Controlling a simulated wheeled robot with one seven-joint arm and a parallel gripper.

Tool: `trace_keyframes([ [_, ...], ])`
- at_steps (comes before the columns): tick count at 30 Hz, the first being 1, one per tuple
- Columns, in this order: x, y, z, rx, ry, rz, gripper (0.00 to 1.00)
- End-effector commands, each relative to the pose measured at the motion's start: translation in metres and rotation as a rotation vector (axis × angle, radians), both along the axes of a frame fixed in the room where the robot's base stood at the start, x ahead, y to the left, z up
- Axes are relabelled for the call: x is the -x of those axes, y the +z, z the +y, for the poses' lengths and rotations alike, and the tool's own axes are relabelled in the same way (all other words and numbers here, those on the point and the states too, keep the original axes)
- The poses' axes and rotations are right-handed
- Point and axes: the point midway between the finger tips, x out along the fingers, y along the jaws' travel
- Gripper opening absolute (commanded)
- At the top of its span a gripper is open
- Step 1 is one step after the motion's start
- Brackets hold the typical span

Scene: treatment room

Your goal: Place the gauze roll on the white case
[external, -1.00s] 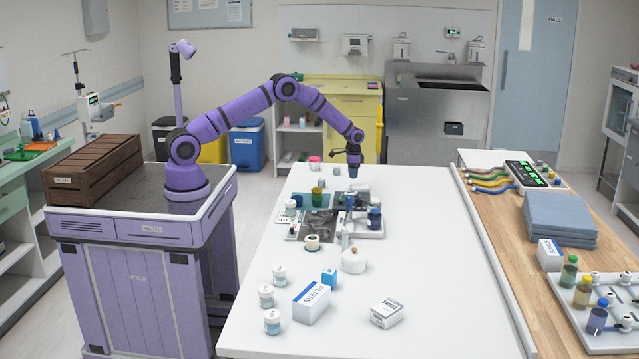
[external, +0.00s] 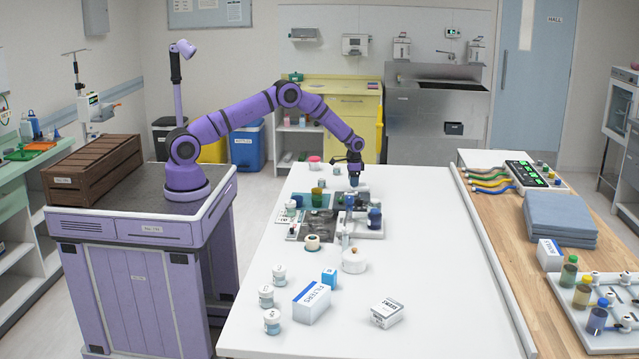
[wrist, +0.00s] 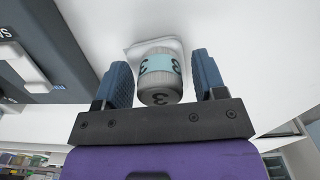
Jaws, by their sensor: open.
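My gripper (external: 354,182) is over the far part of the white table, fingers pointing down. In the wrist view my gripper (wrist: 165,78) is open, with a pale grey cylinder (wrist: 160,90) with a light blue band and dark "3" marks between its blue fingers; gaps show at both sides. A white rounded shape (wrist: 158,45) shows behind the cylinder. A white roll with a darker centre (external: 312,242) lies mid-table, left of and nearer than my gripper; I cannot tell which of the two is the gauze roll. I cannot identify the white case with certainty.
Several jars and dark mats crowd the table near my gripper, with a blue jar (external: 375,218) to its right. The table's right front is clear.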

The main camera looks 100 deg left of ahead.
Motion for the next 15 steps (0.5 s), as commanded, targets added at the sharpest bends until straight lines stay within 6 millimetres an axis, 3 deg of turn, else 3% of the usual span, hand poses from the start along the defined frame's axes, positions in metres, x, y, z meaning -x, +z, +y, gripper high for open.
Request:
trace_keyframes([
  [7, 0.000, 0.013, 0.000, -0.001, 0.000, -0.002, 0.64],
  [15, -0.001, 0.064, 0.000, -0.002, 0.000, -0.003, 0.64],
])
